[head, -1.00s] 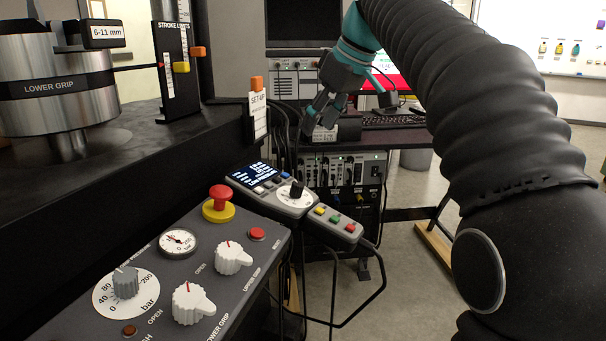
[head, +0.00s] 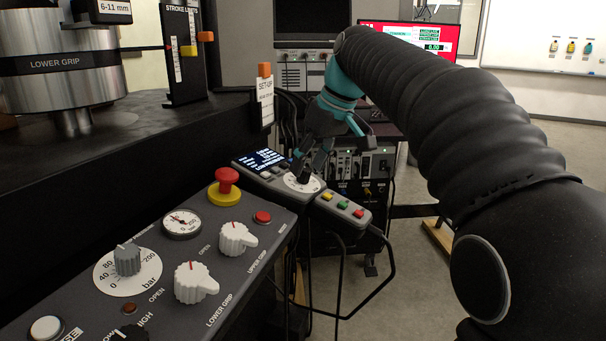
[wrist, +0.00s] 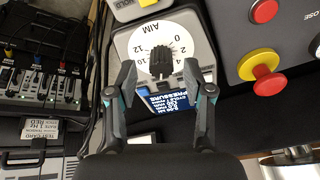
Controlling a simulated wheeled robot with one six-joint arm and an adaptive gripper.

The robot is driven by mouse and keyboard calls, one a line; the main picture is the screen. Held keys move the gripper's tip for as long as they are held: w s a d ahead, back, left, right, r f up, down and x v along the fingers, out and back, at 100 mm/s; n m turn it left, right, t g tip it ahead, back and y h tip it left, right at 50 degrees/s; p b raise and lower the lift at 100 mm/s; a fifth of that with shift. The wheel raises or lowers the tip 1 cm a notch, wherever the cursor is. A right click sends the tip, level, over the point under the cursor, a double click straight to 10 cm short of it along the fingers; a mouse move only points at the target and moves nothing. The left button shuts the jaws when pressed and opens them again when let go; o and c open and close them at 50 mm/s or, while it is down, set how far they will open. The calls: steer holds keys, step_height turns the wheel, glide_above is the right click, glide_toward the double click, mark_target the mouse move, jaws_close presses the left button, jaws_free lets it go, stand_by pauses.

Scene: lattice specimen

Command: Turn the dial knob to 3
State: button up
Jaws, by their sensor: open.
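The black ribbed dial knob (wrist: 162,60) stands on a white numbered dial face (wrist: 145,45) of a grey hand panel. I cannot tell exactly where the knob points. My gripper (wrist: 160,76) is open, with one finger on each side of the knob and gaps between. In the head view my gripper (head: 312,166) is just over the dial face (head: 313,186) and hides most of the knob.
The panel has a lit blue screen (head: 262,160) and coloured buttons (head: 342,205). Left of it, a larger console holds a red emergency button (head: 227,180), a gauge (head: 182,223) and white knobs (head: 237,238). Cables hang below the hand panel. Open floor lies to the right.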

steer(key=shift+x, duration=1)
jaws_close()
steer(key=shift+a, duration=0.25)
steer(key=shift+d, duration=0.2)
steer(key=shift+r, duration=0.1)
